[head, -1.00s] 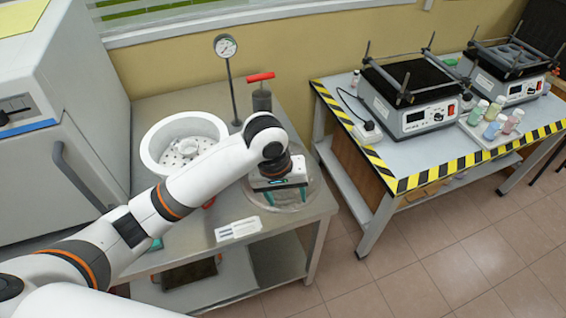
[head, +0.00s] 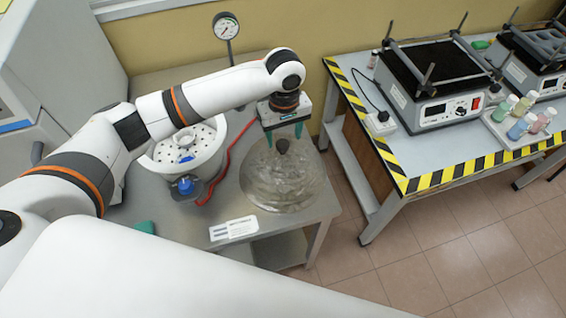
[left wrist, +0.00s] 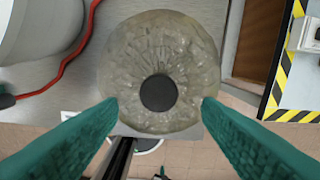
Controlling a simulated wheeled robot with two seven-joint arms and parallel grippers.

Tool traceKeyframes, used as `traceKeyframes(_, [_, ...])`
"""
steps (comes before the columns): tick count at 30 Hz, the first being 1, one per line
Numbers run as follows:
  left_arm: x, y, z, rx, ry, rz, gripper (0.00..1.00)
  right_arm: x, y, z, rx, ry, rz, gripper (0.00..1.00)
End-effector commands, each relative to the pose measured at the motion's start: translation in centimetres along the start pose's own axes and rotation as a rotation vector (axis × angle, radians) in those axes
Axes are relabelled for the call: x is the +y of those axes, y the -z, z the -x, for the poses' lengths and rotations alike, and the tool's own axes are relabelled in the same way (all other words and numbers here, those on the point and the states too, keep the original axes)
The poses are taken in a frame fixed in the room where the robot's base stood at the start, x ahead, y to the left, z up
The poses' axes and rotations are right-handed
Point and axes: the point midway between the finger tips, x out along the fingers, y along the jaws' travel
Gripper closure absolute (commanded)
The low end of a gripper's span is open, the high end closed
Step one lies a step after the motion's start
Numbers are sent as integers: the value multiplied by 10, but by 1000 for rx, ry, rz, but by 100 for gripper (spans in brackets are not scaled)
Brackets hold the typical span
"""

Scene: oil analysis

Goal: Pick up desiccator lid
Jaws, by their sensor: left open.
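The desiccator lid (head: 285,178) is a clear glass dome with a dark round knob on top. It lies on the metal table at its right end. In the left wrist view the lid (left wrist: 190,50) is seen from above, its knob between the fingertips and apart from them. My left gripper (head: 285,137) is open above the lid, with its teal fingers on either side of the knob; it also shows in the left wrist view (left wrist: 160,104). The white desiccator base (head: 203,158) stands open to the left, with a perforated plate inside, partly hidden by my arm. My right gripper is not in view.
A blue-capped valve (head: 186,187) sits at the front of the base. A red hose (head: 226,163) runs between base and lid. A pressure gauge (head: 227,27) stands behind. A white label (head: 234,228) lies at the front edge. A striped table (head: 410,170) with devices is at right.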

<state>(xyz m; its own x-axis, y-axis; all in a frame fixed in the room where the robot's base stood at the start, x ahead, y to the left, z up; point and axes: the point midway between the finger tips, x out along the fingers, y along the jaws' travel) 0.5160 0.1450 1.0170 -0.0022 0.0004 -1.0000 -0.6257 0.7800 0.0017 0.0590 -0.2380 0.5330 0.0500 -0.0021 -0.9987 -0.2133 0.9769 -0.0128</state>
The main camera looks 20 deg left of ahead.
Motion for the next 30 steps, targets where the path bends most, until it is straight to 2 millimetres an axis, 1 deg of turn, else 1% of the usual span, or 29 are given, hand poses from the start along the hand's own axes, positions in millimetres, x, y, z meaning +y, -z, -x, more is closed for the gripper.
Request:
traceKeyframes(3, [2,-3,-12,2,-4,2,41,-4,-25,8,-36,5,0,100])
traceKeyframes(6, [2,-7,-27,1,-4,1,41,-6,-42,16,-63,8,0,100])
traceKeyframes(7, [2,-6,-32,1,-3,0,41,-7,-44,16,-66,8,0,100])
traceKeyframes(9, [1,-6,-42,1,-2,-1,41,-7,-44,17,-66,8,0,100])
traceKeyframes(12, [1,-6,-49,0,0,-1,41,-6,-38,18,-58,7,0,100])
traceKeyframes(19, [1,-6,-50,-1,1,-2,41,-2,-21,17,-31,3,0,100])
traceKeyframes(26, [1,-6,-50,-1,1,-2,79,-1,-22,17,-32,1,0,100])
traceKeyframes(27, [1,-6,-50,-1,1,-2,85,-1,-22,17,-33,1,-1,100])
traceKeyframes(30, [1,-6,-50,-1,1,-2,100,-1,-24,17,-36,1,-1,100])
